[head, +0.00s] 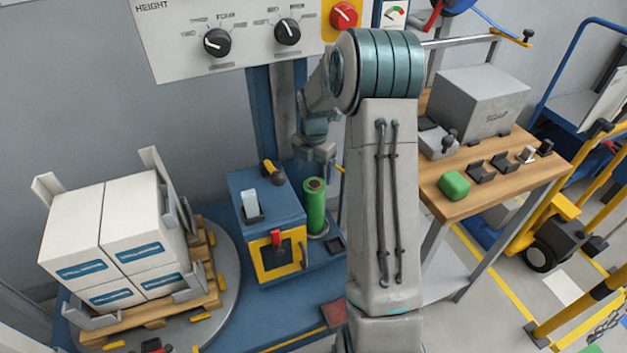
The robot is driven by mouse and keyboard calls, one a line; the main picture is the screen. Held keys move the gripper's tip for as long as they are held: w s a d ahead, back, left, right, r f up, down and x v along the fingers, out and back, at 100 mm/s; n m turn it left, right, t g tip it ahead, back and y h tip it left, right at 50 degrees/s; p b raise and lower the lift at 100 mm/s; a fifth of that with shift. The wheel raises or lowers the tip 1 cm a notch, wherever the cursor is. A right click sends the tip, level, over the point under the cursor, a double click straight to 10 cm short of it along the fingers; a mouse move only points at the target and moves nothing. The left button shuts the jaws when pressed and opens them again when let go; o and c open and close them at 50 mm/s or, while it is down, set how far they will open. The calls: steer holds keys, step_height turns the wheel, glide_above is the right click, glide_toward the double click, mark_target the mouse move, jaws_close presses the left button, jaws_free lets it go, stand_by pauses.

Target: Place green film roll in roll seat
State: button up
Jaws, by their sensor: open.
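The green film roll (315,208) stands upright beside the blue cabinet, with its brown core showing on top. Its foot is at a round grey seat (322,234) on the blue machine base; how fully it sits in the seat cannot be made out. My gripper (322,172) is open and empty just above the top of the roll, apart from it as far as I can tell. My arm hides part of the space to the right.
The blue cabinet (262,205) with a yellow-framed front stands close left of the roll. White boxes (115,240) on a wooden pallet fill the turntable (228,285). A wooden workbench (540,172) at right holds a green block (454,186) and a grey case (480,100).

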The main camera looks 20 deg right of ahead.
steer(key=shift+a+r, duration=0.1)
steer(key=shift+r, duration=0.75)
steer(key=s+a+r+m, duration=0.4)
steer(key=s+m, duration=0.4)
steer(key=s, duration=0.1)
steer(key=s+a+r+m+t, duration=0.1)
steer(key=s+a+r+m, duration=0.2)
steer(key=s+m, duration=0.5)
steer(key=s+a+r+m+t, duration=0.1)
steer(key=s+a+r+m, duration=0.3)
steer(key=s+m, duration=0.4)
steer(key=shift+s+a+r, duration=0.3)
steer(key=shift+s+r, duration=0.6)
steer(key=shift+s, duration=0.3)
